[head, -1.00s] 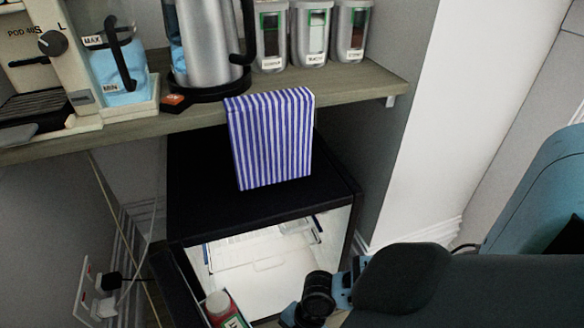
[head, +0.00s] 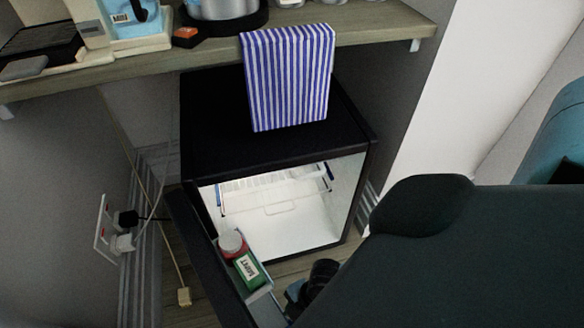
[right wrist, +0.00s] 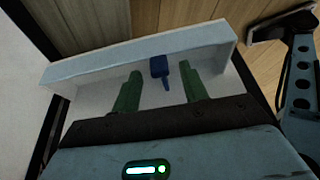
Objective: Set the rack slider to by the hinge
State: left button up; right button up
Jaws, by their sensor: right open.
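The rack slider is a small blue piece (right wrist: 158,67) on the pale door rack (right wrist: 110,72) in the right wrist view. It stands near the middle of the rack's long front wall, with a thin prong towards me. My right gripper (right wrist: 160,88) is open, its two green fingers on either side of the prong with gaps to both. In the head view the rack (head: 266,311) shows on the open fridge door (head: 208,262); my right arm hides its near end and the slider. I cannot tell the hinge end in the wrist view. My left gripper is out of view.
The black mini fridge (head: 225,135) has a lit white interior. A red and green container (head: 247,268) sits in the door rack. A striped cloth (head: 290,80) hangs from the shelf (head: 365,27) above. A wall socket with plugs (head: 104,228) is at the left.

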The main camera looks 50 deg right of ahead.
jog(key=shift+a+f, duration=0.25)
jog(key=shift+f, duration=0.45)
jog(key=shift+w, duration=0.1)
grip_shut()
